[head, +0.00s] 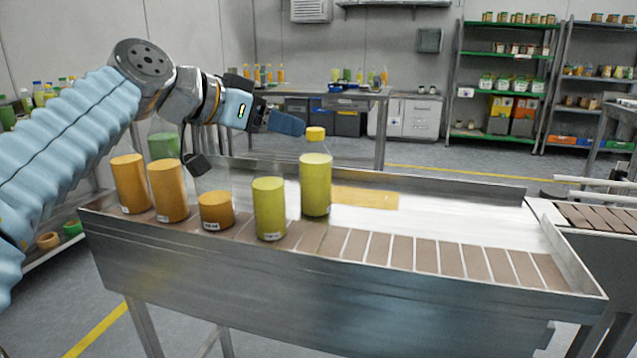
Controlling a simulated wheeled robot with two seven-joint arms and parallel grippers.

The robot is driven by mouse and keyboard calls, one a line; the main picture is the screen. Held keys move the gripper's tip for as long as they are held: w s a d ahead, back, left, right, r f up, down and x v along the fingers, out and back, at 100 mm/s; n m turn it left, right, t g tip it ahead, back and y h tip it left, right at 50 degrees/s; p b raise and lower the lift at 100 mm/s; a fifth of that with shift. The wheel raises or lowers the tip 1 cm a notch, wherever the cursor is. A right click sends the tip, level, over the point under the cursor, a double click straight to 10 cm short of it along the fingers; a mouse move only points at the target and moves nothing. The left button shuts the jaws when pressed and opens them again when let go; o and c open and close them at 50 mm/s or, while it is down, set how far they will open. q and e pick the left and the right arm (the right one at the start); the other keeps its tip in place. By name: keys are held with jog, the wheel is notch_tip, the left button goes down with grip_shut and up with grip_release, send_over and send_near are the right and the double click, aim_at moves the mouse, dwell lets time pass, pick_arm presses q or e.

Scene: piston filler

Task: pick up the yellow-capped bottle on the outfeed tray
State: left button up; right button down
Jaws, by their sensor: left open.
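The yellow-capped bottle (316,184) stands upright on the outfeed tray (330,262), filled with yellow-green liquid, at the right end of the bottle group. My left gripper (245,142) is open and empty, above the bottles. One finger pad reaches close to the left of the yellow cap in the picture; the other hangs lower left over the orange bottles. I cannot tell whether a finger touches anything. My right gripper is not in view.
Near it stand a yellow-green bottle (269,210), a low-filled orange one (215,211), two fuller orange ones (168,192) (130,185) and a green one (164,146) behind. The tray has raised metal walls. Its right half is free of bottles.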

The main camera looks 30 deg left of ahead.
aim_at(309, 135)
pick_arm(q)
jog(key=x, duration=0.6)
jog(key=p+x, duration=0.1)
jog(key=x, duration=0.1)
jog(key=shift+w+a+f, duration=0.1)
jog(key=shift+a+f, duration=0.2)
jog(key=shift+a, duration=0.1)
grip_shut()
